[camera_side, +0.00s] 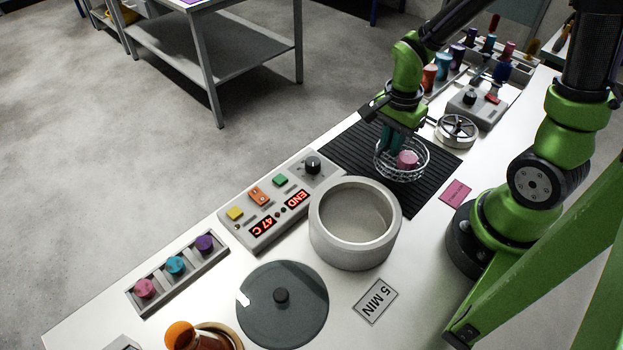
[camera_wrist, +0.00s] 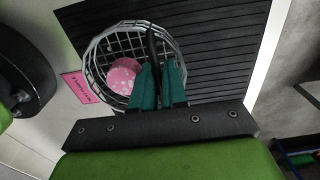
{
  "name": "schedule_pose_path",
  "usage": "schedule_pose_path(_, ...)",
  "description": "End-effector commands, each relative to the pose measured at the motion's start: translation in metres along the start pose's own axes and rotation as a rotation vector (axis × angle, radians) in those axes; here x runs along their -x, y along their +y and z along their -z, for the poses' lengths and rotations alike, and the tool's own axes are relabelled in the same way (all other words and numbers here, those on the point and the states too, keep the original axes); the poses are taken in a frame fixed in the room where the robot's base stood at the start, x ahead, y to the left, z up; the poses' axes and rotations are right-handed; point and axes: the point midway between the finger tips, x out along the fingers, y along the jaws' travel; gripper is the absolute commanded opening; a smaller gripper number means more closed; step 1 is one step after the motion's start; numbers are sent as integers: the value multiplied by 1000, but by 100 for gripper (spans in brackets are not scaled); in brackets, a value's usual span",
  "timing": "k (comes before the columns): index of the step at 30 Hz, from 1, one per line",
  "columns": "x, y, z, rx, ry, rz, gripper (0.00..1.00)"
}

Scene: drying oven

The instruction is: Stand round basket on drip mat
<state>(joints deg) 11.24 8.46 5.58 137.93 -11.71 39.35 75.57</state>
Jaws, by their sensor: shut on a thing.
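A round wire basket (camera_side: 416,176) holds a pink piece (camera_side: 407,159) and is over the black ribbed drip mat (camera_side: 347,152). My gripper (camera_side: 389,150) reaches down into the basket from above. In the wrist view, the teal fingers (camera_wrist: 157,85) are shut on a dark upright part of the basket (camera_wrist: 92,62), beside the pink piece (camera_wrist: 123,75). The basket looks upright and lies within the mat's outline. I cannot tell whether its bottom touches the ribbed mat (camera_wrist: 225,62).
A grey open pot (camera_side: 356,222) stands just in front of the mat, with a control panel (camera_side: 272,200) to its left. A pink label (camera_side: 455,191) lies right of the mat. A round grey wheel-like part (camera_side: 456,131) is behind. A dark lid (camera_side: 283,304) lies nearer.

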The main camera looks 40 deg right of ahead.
Motion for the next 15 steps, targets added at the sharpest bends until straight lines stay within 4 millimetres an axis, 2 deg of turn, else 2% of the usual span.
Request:
schedule_pose_path(1,-9,1,0,0,-1,-7,0)
schedule_pose_path(5,-22,0,0,1,0,-3,0)
schedule_pose_path(15,-25,0,0,2,0,-1,0)
